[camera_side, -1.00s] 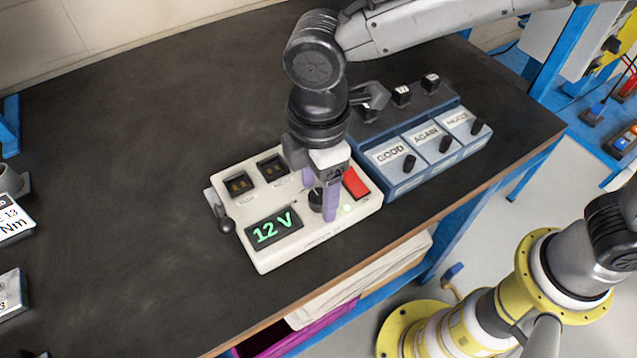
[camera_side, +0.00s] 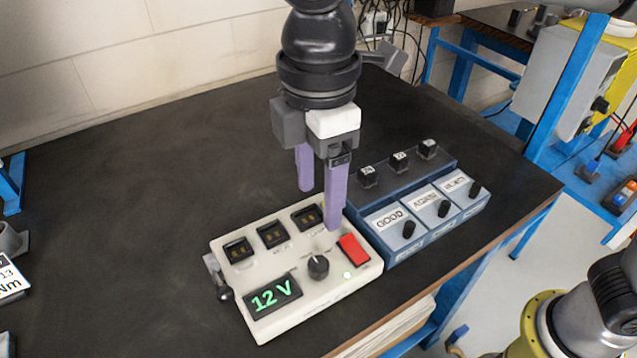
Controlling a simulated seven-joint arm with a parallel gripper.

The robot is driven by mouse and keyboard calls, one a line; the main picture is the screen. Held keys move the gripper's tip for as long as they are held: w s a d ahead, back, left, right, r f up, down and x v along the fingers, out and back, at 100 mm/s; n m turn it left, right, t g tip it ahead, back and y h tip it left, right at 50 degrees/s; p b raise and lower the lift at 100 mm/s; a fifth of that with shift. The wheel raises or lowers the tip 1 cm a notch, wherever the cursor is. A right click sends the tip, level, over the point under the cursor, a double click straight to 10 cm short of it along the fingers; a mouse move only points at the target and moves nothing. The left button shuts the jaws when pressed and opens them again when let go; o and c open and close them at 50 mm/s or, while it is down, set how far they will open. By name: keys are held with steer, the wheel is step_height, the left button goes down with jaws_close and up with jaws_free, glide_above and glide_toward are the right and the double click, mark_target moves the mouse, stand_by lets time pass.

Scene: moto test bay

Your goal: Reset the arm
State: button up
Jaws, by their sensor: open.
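My gripper (camera_side: 320,205) points down with two purple fingers spread apart and nothing between them. It hangs above the back part of a white control box (camera_side: 318,306), clear of its knob.
A blue box (camera_side: 428,238) with switches labelled GOOD, AGAIN and a third blurred word stands right of the white box. Small black blocks (camera_side: 399,160) sit on its back part. Labelled items lie at the far left edge. The dark bench top (camera_side: 120,220) is bare at left.

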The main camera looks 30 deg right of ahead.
stand_by(0.4)
steer(key=w+d+r+m+t, duration=0.1)
steer(key=d+r, duration=0.2)
steer(key=d, duration=0.2)
steer(key=w+d+r+m, duration=0.1)
steer(key=d+r+m, duration=0.15)
steer(key=d, duration=0.35)
steer(key=s+d+r+m+t+y, duration=0.15)
steer(key=s+d+m, duration=0.25)
steer(key=d, duration=0.8)
steer(key=s+d+f+m+t+h, duration=0.1)
steer(key=s+d+f+m+t, duration=0.2)
steer(key=s+d+f+m, duration=0.5)
step_height(320, 180, down, 4)
steer(key=s+m, duration=0.1)
steer(key=s, duration=0.2)
steer(key=shift+d+f, duration=0.15)
steer(key=shift+d, duration=0.25)
steer(key=shift+m+h, duration=0.25)
